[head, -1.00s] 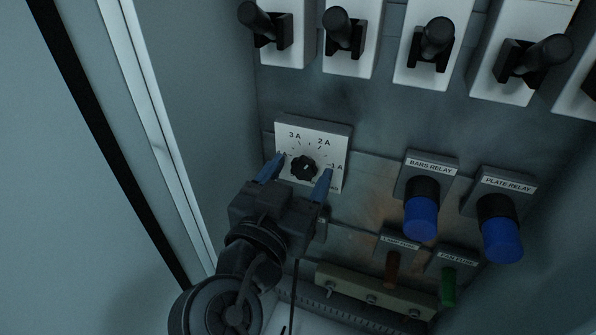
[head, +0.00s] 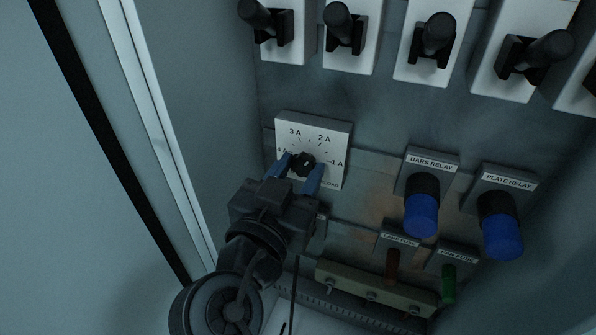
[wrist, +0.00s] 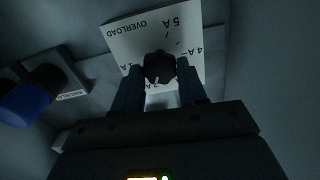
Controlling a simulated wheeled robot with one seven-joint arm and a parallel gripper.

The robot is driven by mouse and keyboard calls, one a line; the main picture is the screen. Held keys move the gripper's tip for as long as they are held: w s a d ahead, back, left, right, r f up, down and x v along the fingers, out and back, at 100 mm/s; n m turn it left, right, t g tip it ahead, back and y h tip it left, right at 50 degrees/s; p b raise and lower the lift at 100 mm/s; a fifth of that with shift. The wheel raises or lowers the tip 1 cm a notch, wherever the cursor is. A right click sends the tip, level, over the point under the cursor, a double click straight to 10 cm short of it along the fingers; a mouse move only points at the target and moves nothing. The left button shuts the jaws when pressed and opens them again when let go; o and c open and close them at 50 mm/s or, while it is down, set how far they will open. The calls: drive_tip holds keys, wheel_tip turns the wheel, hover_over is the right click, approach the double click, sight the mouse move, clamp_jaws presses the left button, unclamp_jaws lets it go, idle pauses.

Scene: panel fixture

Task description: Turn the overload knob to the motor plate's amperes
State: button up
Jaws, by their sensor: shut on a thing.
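The overload knob (head: 305,161) is black and round with a lobed edge, on a white dial plate (head: 320,135) in the head view. The plate reads 3 A, 2 A and 1 A there, with 4 A partly hidden. My gripper (head: 298,168) has its blue fingers shut on the knob, one on each side. In the wrist view the knob (wrist: 158,67) sits between the fingers, and the plate (wrist: 125,38) appears upside down with OVERLOAD and 5 A visible. The knob's pale mark seems to lie between 2 A and 3 A. No motor plate is legible.
Blue-capped BARS RELAY (head: 421,213) and PLATE RELAY (head: 501,235) stick out at the right. A brown fuse (head: 392,266) and green FAN FUSE (head: 448,283) sit below. Black-handled switches (head: 438,35) line the top. A cabinet side wall is close on the left.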

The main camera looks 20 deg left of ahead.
drive_tip(key=shift+n, duration=0.3)
drive_tip(key=n, duration=0.5)
drive_tip(key=shift+n, duration=0.3)
drive_tip(key=n+p, duration=0.2)
drive_tip(key=n, duration=0.3)
drive_tip(key=shift+a, duration=0.15)
drive_tip(key=shift+n, duration=0.3)
drive_tip(key=o, duration=1.1)
drive_tip(key=shift+c, duration=0.2)
drive_tip(key=shift+s+f, duration=0.1)
drive_tip(key=s+b, duration=0.1)
drive_tip(key=s, duration=0.6)
drive_tip(key=shift+s+d, duration=0.2)
drive_tip(key=shift+s, duration=0.1)
